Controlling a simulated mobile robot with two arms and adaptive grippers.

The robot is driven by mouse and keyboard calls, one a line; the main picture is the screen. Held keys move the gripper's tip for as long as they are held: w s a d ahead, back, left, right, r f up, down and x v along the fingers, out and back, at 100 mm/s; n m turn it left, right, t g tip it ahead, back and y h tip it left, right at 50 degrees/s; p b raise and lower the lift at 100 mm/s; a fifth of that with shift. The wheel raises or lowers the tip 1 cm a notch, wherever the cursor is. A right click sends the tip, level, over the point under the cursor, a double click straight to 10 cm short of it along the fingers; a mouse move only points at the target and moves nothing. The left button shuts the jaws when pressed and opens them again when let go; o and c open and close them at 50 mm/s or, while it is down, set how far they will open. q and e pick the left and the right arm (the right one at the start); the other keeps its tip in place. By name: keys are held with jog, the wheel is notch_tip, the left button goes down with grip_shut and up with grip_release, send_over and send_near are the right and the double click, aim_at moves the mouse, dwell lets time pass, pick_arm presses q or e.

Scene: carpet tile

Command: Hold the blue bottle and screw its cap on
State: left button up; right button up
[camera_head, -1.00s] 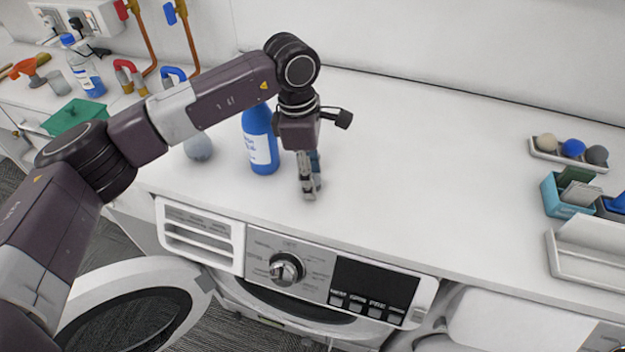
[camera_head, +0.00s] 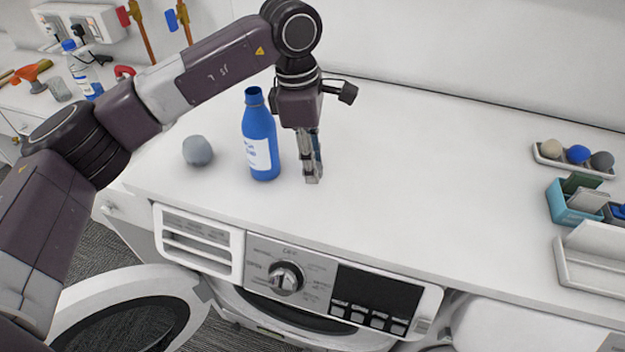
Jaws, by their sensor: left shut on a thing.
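The blue bottle (camera_head: 260,140) stands upright on the white worktop, with a white label and an open neck with no cap on it. My left gripper (camera_head: 313,180) points down just right of the bottle, apart from it. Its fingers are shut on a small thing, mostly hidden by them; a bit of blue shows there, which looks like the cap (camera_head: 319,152). My right gripper is not in view.
A grey ball (camera_head: 198,150) lies left of the bottle. A washing machine (camera_head: 285,277) with an open door is below the front edge. A ball tray (camera_head: 573,161), a teal box (camera_head: 565,208) and a white tray (camera_head: 580,282) stand at right. The worktop's middle is clear.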

pick_arm(q)
notch_tip(320, 180, up, 14)
jog(key=b, duration=0.2)
jog(key=shift+r+b, duration=0.2)
jog(key=shift+b, duration=0.1)
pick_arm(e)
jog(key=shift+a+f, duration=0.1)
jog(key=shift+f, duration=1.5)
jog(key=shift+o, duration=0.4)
